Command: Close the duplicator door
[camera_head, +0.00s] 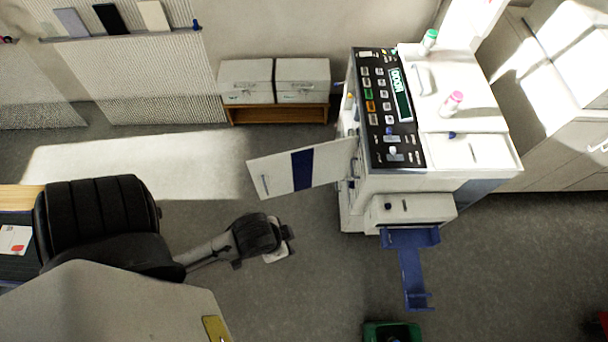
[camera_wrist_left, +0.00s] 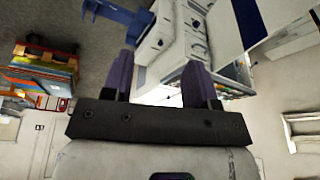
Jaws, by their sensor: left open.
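The duplicator (camera_head: 440,150) is a white machine with a black control panel, right of centre in the head view. Its door (camera_head: 275,177), a white panel with a dark blue stripe, stands swung open to the left. In the left wrist view the door (camera_wrist_left: 222,38) fills part of the upper right, beside the machine's body (camera_wrist_left: 178,40). My left gripper (camera_head: 280,249) is below the door in the head view, apart from it. In the left wrist view my left gripper (camera_wrist_left: 160,84) has its two fingers spread with nothing between them. My right gripper is not seen.
A blue tray (camera_head: 408,265) juts out from the duplicator's front. A low wooden stand with white boxes (camera_head: 273,82) is against the wall behind the door. A green container (camera_head: 391,332) is at the bottom edge. Grey floor is clear between the gripper and the machine.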

